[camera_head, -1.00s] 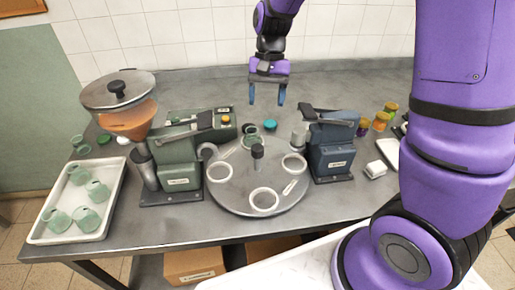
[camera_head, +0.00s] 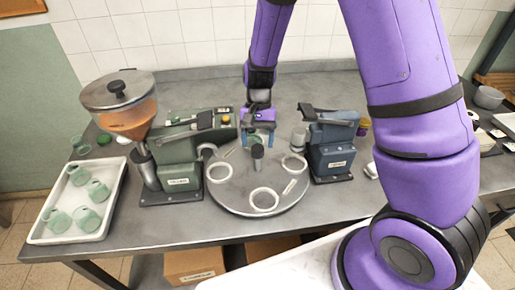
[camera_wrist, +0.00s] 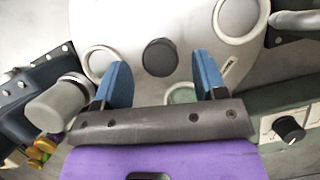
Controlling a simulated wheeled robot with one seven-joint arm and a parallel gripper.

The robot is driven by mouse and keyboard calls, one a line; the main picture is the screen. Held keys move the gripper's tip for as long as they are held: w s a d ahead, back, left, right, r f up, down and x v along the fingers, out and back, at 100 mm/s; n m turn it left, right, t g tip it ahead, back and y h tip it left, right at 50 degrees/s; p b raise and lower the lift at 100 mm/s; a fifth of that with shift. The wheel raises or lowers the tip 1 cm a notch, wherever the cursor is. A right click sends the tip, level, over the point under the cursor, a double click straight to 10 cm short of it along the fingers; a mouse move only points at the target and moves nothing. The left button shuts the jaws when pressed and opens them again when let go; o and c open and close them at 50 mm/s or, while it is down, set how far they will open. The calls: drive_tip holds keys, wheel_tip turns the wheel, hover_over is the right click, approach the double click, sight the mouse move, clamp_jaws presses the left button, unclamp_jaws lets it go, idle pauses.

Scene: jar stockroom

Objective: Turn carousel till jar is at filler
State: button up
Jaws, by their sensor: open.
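The carousel (camera_head: 240,185) is a round grey disc with white ring seats and a dark central knob (camera_head: 257,152). My gripper (camera_head: 257,143) is open and low over the back of the disc, behind the knob. In the wrist view its blue fingers (camera_wrist: 161,62) stand apart over the disc. A pale green jar (camera_wrist: 181,96) shows between and below them, partly hidden by my gripper; I cannot tell whether they touch it. The filler (camera_head: 178,170), a green machine with an orange hopper (camera_head: 130,120), stands left of the carousel.
A blue machine (camera_head: 332,150) stands close at the carousel's right. A white tray (camera_head: 118,190) with several green jars lies at the left. The front seats of the carousel look empty.

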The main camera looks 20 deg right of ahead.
sight(258, 160)
drive_tip(key=shift+x, duration=1.4)
clamp_jaws()
